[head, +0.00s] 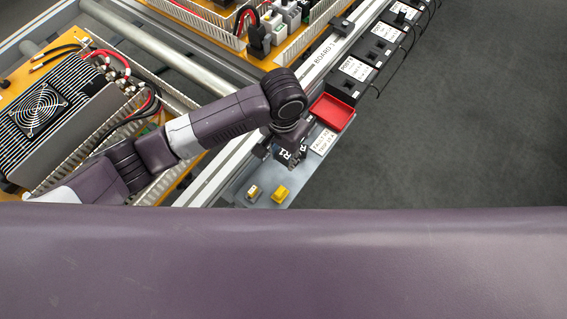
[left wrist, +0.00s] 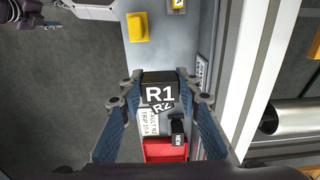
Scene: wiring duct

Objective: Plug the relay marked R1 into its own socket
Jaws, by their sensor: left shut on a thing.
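The relay marked R1 is a black block with a white R1 label, and it shows in the left wrist view (left wrist: 160,90) between my fingers. My left gripper (left wrist: 160,88) is shut on its sides. In the head view my left gripper (head: 287,143) holds relay R1 (head: 283,155) over the grey shelf, its lower part hidden. I cannot make out a socket marked for R1. Part of what looks like my right gripper (left wrist: 38,20) shows at the top left of the wrist view, too cut off to judge.
The grey shelf (head: 240,190) carries a yellow block (head: 281,194), a yellow-and-white piece (head: 253,192), a printed card (head: 322,141) and a red tray (head: 332,112). Black boxes with cables (head: 352,74) line the rail. Wired orange panels (head: 215,32) lie left of it. Open floor is at right.

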